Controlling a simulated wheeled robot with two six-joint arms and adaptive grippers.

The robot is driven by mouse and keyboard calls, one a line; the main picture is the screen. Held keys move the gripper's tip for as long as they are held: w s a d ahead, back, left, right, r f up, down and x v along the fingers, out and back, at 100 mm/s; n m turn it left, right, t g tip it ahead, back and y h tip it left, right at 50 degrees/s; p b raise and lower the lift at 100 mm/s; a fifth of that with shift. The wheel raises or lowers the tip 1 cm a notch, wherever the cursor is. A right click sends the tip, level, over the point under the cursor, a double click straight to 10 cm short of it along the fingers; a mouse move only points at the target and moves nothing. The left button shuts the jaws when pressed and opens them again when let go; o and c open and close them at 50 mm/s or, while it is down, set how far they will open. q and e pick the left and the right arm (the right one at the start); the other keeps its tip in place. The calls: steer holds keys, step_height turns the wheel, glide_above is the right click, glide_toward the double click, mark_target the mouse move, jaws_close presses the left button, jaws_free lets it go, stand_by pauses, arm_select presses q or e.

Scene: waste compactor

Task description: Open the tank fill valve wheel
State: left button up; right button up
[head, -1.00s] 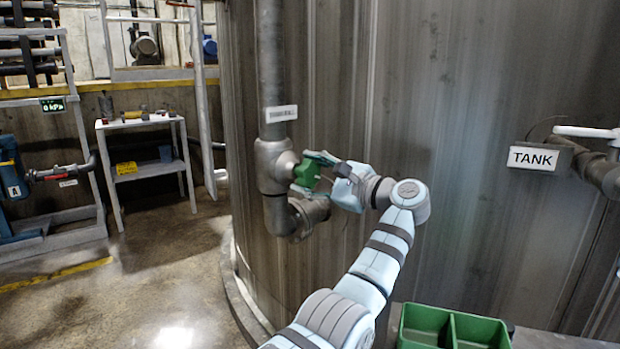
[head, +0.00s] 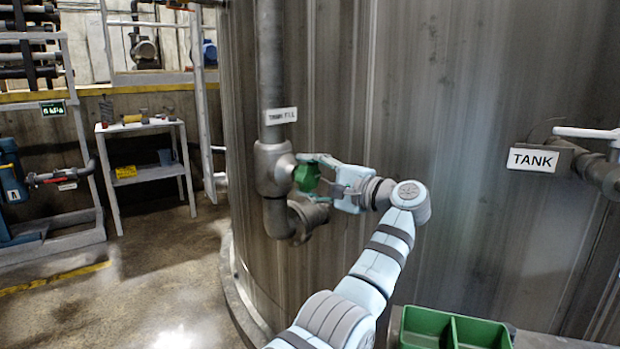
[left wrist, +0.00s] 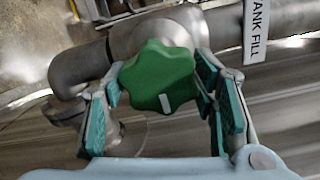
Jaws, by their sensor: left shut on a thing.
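The tank fill valve wheel (head: 305,179) is a small green lobed knob on the valve body of the grey vertical pipe (head: 270,80). A label reading TANK FILL (head: 281,115) is on the pipe above it. My left gripper (head: 311,177) is shut on the wheel from the right, with one finger above and one below. In the left wrist view the wheel (left wrist: 157,77) sits between the teal finger pads, with a white mark (left wrist: 166,103) near its lower rim. The right gripper is in neither view.
A large grey tank wall (head: 450,120) stands right behind the pipe. A second pipe with a TANK sign (head: 532,160) and white handle is at the right. A green divided bin (head: 425,322) is at lower right. The floor at left is open before a small table (head: 145,126).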

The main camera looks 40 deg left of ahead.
arm_select(q)
steer(key=o, duration=1.2)
steer(key=shift+c, duration=0.2)
steer(key=shift+d, duration=0.25)
steer(key=d, duration=1.1)
steer(key=shift+s+d, duration=0.2)
steer(key=shift+d, duration=0.1)
